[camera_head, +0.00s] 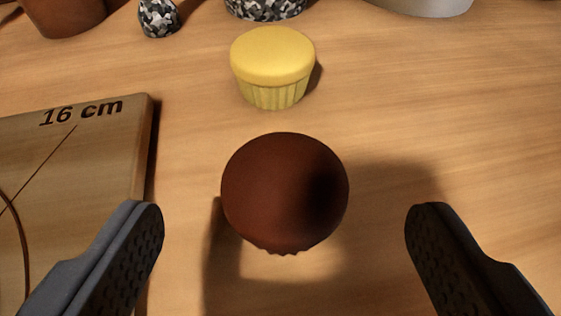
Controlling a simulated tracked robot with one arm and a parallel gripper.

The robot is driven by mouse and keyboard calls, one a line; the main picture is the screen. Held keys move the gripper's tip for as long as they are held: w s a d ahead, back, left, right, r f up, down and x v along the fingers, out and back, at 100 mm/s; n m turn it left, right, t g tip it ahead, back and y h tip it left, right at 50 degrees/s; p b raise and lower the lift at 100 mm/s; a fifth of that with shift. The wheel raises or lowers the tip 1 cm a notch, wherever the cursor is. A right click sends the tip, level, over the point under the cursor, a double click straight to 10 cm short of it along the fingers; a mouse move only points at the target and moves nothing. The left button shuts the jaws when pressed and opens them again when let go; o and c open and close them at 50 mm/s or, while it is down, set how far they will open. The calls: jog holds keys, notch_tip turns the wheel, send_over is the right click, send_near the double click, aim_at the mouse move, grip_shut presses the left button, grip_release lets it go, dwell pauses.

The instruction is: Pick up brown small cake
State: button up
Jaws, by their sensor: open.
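The brown small cake (284,192) stands on the wooden counter in the lower middle of the view, seen mostly from above. It has a smooth rounded brown top, and a little of its ridged side shows at the bottom edge. My gripper (285,230) is open, with one dark finger to the left of the cake and one to the right. There is a clear gap between the cake and each finger, and neither touches it.
A yellow small cake (272,66) stands just behind the brown one. A wooden board (75,180) marked "16 cm" lies at the left, near the left finger. A brown pot (63,14), camouflage-patterned objects (158,17) and a pale round container (425,5) line the back. The right side is clear.

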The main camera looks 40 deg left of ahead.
aim_at(284, 186)
jog(key=x, duration=0.3)
jog(key=shift+a+f, duration=0.1)
jog(key=c, duration=1.1)
jog(key=shift+o, duration=0.2)
